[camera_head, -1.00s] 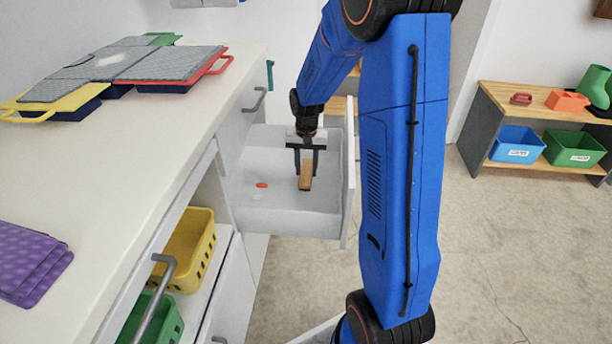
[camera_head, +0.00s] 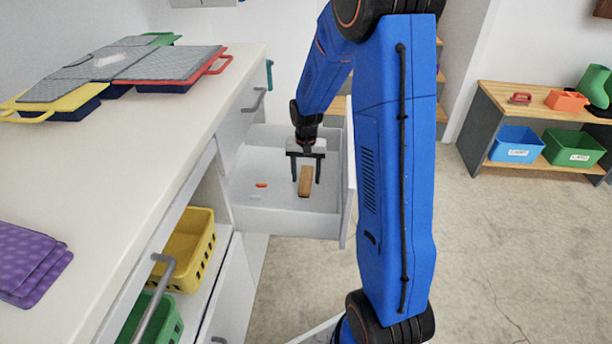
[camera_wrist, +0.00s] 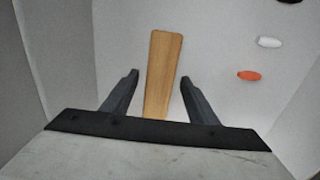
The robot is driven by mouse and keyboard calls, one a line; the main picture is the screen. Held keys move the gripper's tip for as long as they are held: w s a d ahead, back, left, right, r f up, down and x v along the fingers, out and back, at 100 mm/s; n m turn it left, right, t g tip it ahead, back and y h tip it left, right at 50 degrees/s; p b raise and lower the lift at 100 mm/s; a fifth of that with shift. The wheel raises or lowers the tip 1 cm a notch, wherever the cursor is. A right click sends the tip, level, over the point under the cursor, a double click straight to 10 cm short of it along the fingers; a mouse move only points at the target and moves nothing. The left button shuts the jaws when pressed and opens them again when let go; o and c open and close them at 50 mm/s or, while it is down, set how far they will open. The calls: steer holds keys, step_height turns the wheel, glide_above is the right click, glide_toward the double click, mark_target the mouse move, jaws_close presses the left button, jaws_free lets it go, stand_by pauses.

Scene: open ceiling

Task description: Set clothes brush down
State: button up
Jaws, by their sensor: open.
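The clothes brush (camera_head: 306,181) shows as a tan wooden piece inside the open white drawer (camera_head: 290,222). In the wrist view the brush (camera_wrist: 163,75) lies lengthwise between my gripper's fingers, with a gap on each side. My gripper (camera_head: 306,182) is open and reaches down into the drawer around the brush; its fingers also show in the wrist view (camera_wrist: 160,80). The brush appears to rest on the drawer floor. Its near end is hidden by the gripper body in the wrist view.
An orange item (camera_head: 261,185) and a small white item (camera_wrist: 269,42) lie in the drawer beside the brush. The drawer's front panel (camera_head: 348,190) stands close on the right. The white counter (camera_head: 130,160) is on the left, above a yellow basket (camera_head: 190,250).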

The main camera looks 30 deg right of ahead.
mark_target(306, 179)
steer(key=shift+r, duration=0.15)
step_height(306, 179, up, 11)
steer(key=s+a+r+n+t, duration=0.1)
steer(key=s+a+r+n, duration=0.15)
steer(key=s+r, duration=0.4)
steer(key=s+a+r+n+t, duration=0.1)
steer(key=s+a+r, duration=0.2)
steer(key=s+r, duration=0.35)
steer(key=s+a+n+t, duration=0.1)
steer(key=s+a, duration=0.1)
steer(key=s, duration=0.7)
steer(key=s+a+n+t, duration=0.1)
steer(key=s+n, duration=0.1)
steer(key=s, duration=0.7)
steer(key=shift+s+a+f+t, duration=0.2)
steer(key=shift+a+f+t, duration=0.15)
steer(key=shift+f+t, duration=0.05)
